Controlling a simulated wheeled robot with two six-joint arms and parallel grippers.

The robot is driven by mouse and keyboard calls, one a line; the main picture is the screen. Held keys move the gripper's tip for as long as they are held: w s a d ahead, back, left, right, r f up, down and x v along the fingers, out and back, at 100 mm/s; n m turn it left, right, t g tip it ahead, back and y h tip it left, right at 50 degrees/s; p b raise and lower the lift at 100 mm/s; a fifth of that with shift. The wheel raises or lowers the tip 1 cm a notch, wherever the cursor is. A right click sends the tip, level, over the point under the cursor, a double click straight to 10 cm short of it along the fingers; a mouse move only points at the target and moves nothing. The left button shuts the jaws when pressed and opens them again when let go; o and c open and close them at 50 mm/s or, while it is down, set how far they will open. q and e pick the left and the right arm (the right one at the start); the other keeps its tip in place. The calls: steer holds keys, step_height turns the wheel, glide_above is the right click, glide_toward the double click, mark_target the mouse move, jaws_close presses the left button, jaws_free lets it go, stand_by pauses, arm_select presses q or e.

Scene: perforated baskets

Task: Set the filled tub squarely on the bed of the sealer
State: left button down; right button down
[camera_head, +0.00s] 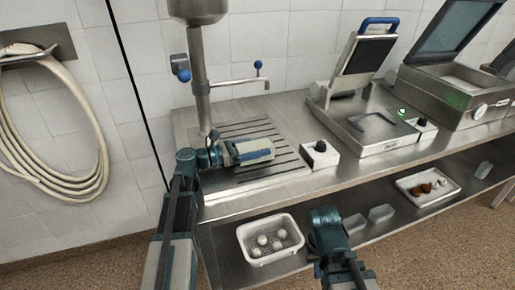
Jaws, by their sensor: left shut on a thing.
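My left gripper (228,154) reaches in over the slotted drain plate under the steel filling column. It is shut on a pale, box-like thing with a dark blue strip (254,150), apparently the tub. The fingers and the tub are hard to separate here, and I cannot see its contents. The sealer (360,132) stands to the right on the steel counter. Its dark-plated lid with a blue handle (379,24) is raised, and its bed is open with a dark recess. My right gripper (325,214) is low, in front of the lower shelf; its fingertips are unclear.
A control box with a black knob (320,154) stands between the drain plate (268,168) and sealer. A larger open-lidded machine (455,96) is further right. The shelf below holds a white perforated basket (270,252), pale tubs (381,213) and a white tray (410,190).

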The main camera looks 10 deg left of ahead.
arm_select(q)
steer(key=shift+f, duration=0.25)
jaws_free()
steer(key=v, duration=1.3)
steer(key=shift+s+a+r, duration=0.1)
steer(key=shift+s+a, duration=0.2)
